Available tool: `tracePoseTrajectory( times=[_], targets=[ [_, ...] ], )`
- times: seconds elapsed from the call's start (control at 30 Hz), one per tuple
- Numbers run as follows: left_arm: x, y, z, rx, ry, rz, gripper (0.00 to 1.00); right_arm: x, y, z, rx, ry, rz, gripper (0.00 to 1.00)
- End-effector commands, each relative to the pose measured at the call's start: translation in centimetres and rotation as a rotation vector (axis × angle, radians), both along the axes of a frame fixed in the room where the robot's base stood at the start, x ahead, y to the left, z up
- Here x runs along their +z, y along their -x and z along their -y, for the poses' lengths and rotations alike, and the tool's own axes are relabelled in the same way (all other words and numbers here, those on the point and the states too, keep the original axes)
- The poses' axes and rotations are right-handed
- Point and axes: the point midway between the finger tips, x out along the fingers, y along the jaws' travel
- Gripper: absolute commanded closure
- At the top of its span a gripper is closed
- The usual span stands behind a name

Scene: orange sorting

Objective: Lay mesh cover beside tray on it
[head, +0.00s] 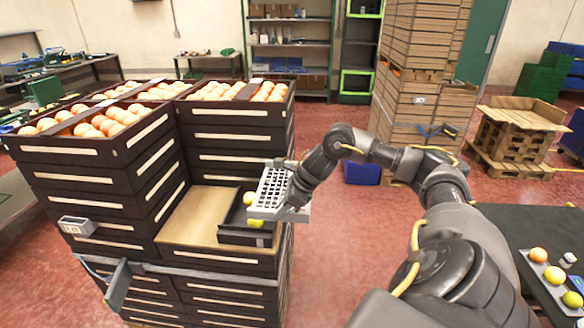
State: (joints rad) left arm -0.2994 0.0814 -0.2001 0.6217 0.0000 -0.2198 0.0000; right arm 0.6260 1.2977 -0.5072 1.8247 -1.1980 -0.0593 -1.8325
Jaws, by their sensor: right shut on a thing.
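The mesh cover (271,190) is a pale grey grid. My right gripper (287,191) comes in from the right and is shut on the cover's right side. The cover is over the right end of the dark tray (232,237) and looks somewhat tilted. I cannot tell whether it touches the tray. The tray sits on a tan board (195,218) on top of a lower crate stack. The cover and my gripper hide part of the tray. My left gripper is not in view.
Taller dark crate stacks (110,175) full of oranges stand left of and behind the tray. A dark table (510,225) with fruits on a white strip is at the right. A tall wooden crate stack (420,100) stands behind my arm. Red floor is free between.

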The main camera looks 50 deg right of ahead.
Motion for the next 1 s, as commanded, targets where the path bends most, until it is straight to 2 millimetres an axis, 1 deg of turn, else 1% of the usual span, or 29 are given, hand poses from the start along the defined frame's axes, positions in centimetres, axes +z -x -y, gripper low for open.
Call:
tracePoseTrajectory(
  times=[0.03, 0.2, 0.5, 1.0],
  targets=[
    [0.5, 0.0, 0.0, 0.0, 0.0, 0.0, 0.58, 0.2, -0.6, -0.3, -0.001, -0.003, 0.004, 1.0],
    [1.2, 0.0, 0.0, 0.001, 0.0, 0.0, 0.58, -0.1, -2.0, -1.4, -0.001, -0.003, 0.004, 1.0],
    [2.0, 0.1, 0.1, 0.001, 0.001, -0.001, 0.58, -0.7, -4.6, -3.2, -0.001, -0.003, 0.003, 1.0],
    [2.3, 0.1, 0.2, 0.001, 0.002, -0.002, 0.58, -1.8, -8.9, -6.2, 0.0, -0.002, 0.004, 1.0]
  ],
)
